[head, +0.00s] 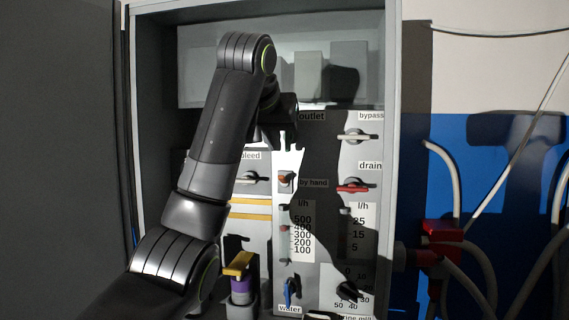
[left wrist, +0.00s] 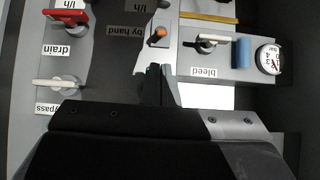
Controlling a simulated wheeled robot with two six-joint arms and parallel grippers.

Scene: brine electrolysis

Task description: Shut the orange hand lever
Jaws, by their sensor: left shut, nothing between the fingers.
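The orange hand lever (head: 286,180) is small and sits on the grey panel, left of the "by hand" label in the head view. In the left wrist view the lever (left wrist: 159,32) lies just beyond my fingers, right of the upside-down label. My left gripper (left wrist: 159,72) is shut and empty, with a visible gap between its tips and the lever. In the head view it is dark and partly hidden behind my own arm, above the lever. My right gripper is not in view.
A white bypass handle (head: 357,136), a red drain handle (head: 353,187) and a white bleed handle (head: 250,179) surround the lever. The cabinet's side walls (head: 390,60) enclose the panel. A yellow-topped purple part (head: 241,272) stands lower left.

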